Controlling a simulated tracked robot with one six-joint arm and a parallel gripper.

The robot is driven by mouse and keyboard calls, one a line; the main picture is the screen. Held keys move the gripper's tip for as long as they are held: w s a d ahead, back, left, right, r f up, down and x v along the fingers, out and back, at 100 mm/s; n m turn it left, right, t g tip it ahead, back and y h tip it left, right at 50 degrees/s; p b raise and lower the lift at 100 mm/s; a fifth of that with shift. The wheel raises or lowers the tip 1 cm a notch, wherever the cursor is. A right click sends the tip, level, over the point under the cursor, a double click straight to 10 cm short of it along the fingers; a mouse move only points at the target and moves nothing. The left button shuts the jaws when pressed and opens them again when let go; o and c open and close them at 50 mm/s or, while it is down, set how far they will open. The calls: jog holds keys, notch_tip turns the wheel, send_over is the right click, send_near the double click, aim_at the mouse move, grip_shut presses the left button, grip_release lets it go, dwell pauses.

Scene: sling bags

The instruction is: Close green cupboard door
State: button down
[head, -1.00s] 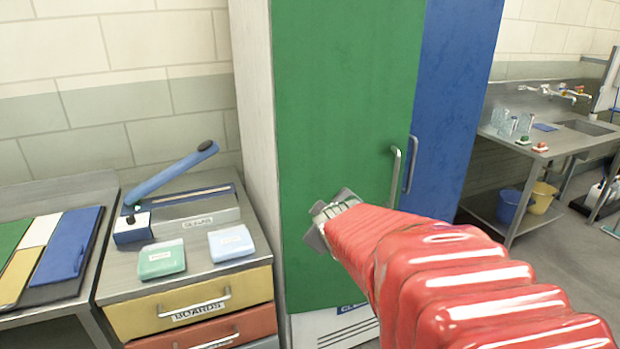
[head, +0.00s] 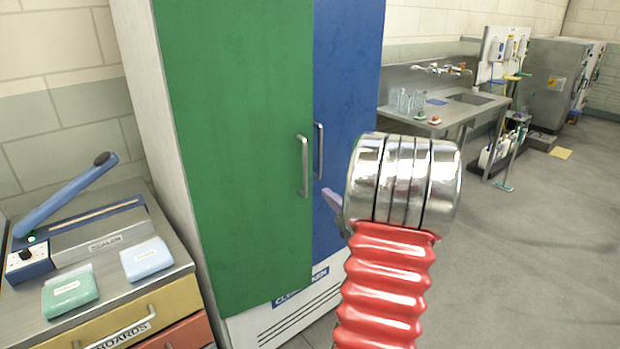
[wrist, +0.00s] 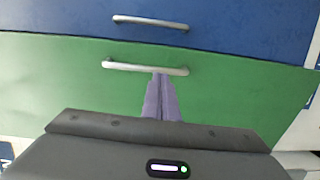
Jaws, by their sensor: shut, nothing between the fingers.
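The green cupboard door (head: 235,150) stands left of the blue door (head: 345,110) in the head view. Its lower right corner hangs a little lower than the blue door's edge, so it looks slightly proud of it. Its metal handle (head: 304,166) is upright near that edge. My gripper (head: 330,198) is mostly hidden behind my wrist; a purple fingertip shows in front of the blue door. In the wrist view, the purple fingers (wrist: 161,98) are together and empty, with tips beside the green door's handle (wrist: 145,68). I cannot tell whether they touch it.
A bench with a sealer (head: 75,235), a green box (head: 70,290) and a pale blue box (head: 146,258) stands left of the cupboard. A sink table (head: 450,108) is at the back right. The floor (head: 520,250) at right is clear.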

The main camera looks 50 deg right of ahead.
jog(key=shift+s+d+f, duration=0.25)
jog(key=shift+s+d, duration=0.05)
jog(key=shift+s, duration=0.3)
jog(key=shift+w, duration=0.1)
send_near(311, 177)
jog(key=w, duration=0.2)
jog(key=w+r, duration=0.1)
jog(key=w, duration=0.1)
jog(key=w+d+r, duration=0.1)
jog(key=w, duration=0.1)
jog(key=shift+w, duration=0.3)
